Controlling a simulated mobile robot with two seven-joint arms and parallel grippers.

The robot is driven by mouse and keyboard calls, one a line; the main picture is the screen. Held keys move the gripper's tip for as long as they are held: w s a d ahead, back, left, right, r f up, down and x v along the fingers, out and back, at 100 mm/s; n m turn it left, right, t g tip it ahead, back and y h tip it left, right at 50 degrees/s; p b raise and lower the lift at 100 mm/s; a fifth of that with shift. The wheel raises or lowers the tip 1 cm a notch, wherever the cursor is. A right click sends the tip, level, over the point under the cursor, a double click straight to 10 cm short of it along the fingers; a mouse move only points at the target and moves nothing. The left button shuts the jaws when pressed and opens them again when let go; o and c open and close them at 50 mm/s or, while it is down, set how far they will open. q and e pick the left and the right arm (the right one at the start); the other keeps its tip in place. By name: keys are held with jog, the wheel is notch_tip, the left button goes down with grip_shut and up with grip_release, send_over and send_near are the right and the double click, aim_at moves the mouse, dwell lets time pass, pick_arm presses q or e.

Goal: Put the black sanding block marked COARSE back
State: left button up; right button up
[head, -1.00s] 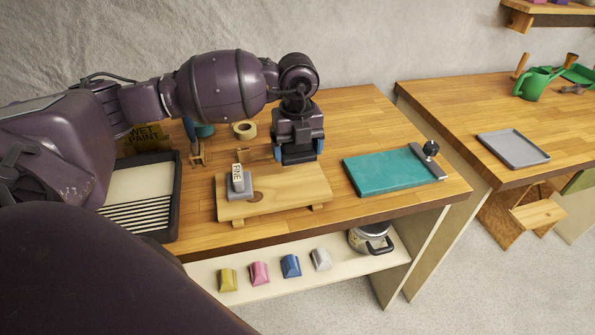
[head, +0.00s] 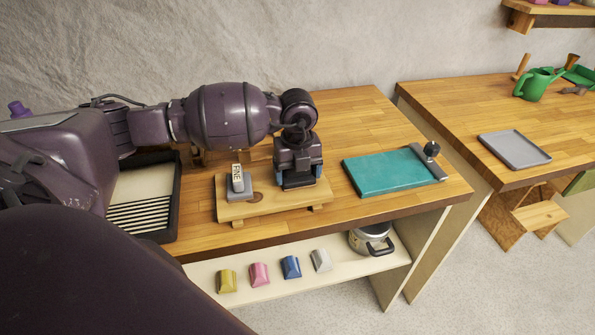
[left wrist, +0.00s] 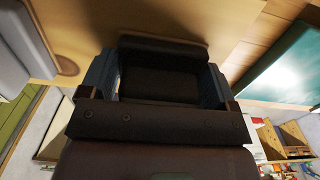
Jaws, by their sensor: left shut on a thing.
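My left gripper (head: 298,184) is shut on the black sanding block (left wrist: 163,78), seen between its fingers in the left wrist view. It holds the block at the right half of the wooden stand (head: 262,206). The block appears very close to or touching the stand; I cannot tell which. Its COARSE marking is hidden. A grey block with a label FINE (head: 237,181) stands on the left half of the same stand. My right gripper is not in view.
A teal board with a clamp (head: 385,171) lies to the right. A black tray with a slatted insert (head: 172,200) is to the left. Bench space right of the stand is clear.

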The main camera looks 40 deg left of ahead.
pick_arm(q)
jog(key=shift+f, duration=0.15)
jog(key=o, duration=0.8)
jog(key=shift+c, duration=0.2)
jog(key=shift+r, duration=0.55)
notch_tip(320, 180, up, 11)
jog(key=shift+f, duration=0.15)
jog(key=shift+r, duration=0.3)
